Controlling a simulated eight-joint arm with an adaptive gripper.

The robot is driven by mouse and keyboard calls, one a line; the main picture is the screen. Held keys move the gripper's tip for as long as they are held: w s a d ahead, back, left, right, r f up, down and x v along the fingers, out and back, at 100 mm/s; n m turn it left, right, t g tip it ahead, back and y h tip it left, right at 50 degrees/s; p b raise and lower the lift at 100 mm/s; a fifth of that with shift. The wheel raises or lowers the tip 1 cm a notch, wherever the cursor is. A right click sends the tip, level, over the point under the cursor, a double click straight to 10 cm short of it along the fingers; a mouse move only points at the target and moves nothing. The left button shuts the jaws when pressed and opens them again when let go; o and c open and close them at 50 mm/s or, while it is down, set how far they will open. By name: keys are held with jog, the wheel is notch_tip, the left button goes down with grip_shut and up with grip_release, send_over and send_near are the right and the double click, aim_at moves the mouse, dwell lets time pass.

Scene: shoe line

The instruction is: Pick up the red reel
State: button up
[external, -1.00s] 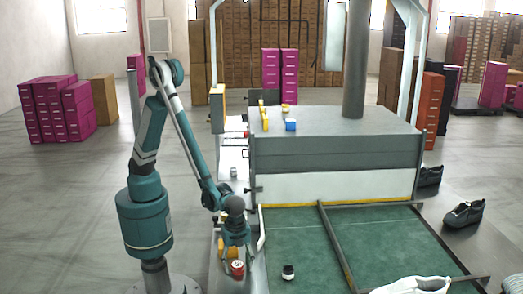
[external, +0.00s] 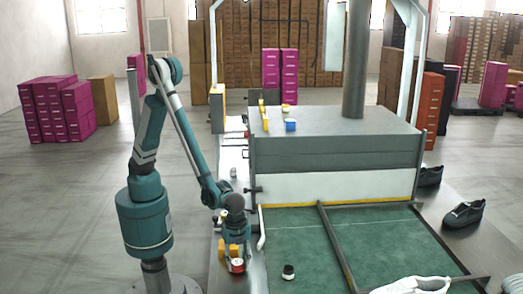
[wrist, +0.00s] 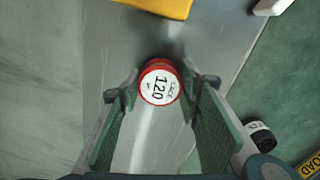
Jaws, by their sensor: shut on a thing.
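The red reel (external: 237,267) is at the lower middle of the external view, on the grey metal ledge beside the green belt. In the wrist view the red reel (wrist: 160,83) shows its round white top, marked 120, and a red rim. My gripper (wrist: 161,88) has one finger on each side of the reel and is shut on it. In the external view my gripper (external: 236,257) points down at the reel and hides part of it. I cannot tell whether the reel touches the ledge.
A yellow block (wrist: 165,6) lies just beyond the reel. A black reel with a white top (wrist: 260,135) stands on the green belt (external: 310,245) to the right. A white object (wrist: 272,5) is at the top right. Bare metal ledge (wrist: 110,45) lies left of the reel.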

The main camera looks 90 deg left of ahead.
aim_at(237, 262)
notch_tip(237, 262, up, 9)
jog(key=shift+f+p, duration=0.1)
jog(key=shift+p, duration=0.7)
